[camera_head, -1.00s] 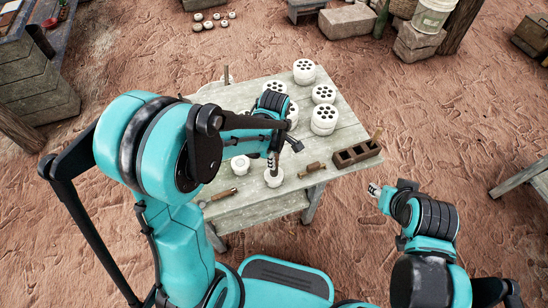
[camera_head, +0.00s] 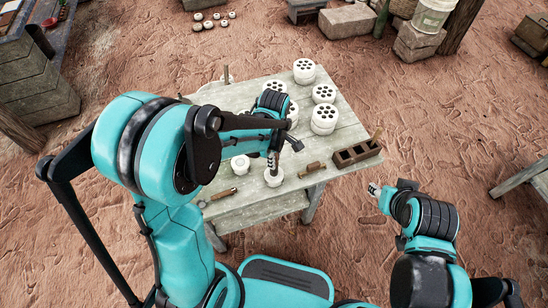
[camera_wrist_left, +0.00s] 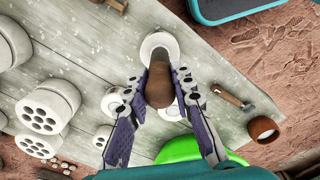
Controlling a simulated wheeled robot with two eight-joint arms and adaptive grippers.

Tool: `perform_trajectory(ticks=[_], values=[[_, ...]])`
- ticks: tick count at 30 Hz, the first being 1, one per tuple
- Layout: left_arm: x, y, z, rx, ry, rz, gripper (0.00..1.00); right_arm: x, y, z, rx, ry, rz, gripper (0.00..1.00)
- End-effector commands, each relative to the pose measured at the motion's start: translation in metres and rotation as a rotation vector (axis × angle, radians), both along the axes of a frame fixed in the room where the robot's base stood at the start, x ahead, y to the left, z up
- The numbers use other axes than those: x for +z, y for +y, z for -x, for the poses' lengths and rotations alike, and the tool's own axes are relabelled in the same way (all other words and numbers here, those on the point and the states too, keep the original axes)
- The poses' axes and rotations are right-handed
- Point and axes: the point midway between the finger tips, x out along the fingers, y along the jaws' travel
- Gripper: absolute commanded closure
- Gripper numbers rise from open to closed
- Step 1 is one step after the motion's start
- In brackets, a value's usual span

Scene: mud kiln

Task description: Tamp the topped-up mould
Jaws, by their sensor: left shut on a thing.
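My left gripper (camera_head: 273,158) is shut on a brown wooden tamper (camera_wrist_left: 158,88), its fingers on both sides of the rounded handle in the left wrist view. The tamper points down at a white round mould (camera_head: 273,179) near the front edge of the table. The mould also shows in the left wrist view (camera_wrist_left: 160,42), partly covered by the tamper. The tamper's lower end is hidden, so I cannot tell how deep it sits. My right gripper (camera_head: 374,190) is off the table's right side, away from the mould; its jaws are too small to read.
The weathered table (camera_head: 225,95) carries several white perforated cylinders (camera_head: 324,118) at the back right and another white piece (camera_head: 240,164) left of the mould. A wooden-handled tool (camera_head: 312,169) and a dark compartmented box (camera_head: 355,153) lie to the right. A trowel-like tool (camera_head: 219,195) lies front left.

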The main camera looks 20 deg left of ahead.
Motion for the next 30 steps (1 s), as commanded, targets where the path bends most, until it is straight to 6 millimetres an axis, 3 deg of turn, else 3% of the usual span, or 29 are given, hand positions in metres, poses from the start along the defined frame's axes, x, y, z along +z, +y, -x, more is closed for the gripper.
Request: perform_trajectory(ticks=[30], values=[[-0.0093, 0.0000, 0.0000, 0.000, 0.000, 0.000, 1.00, -0.0081, 0.0000, 0.0000, 0.000, 0.000, 0.000, 0.60]])
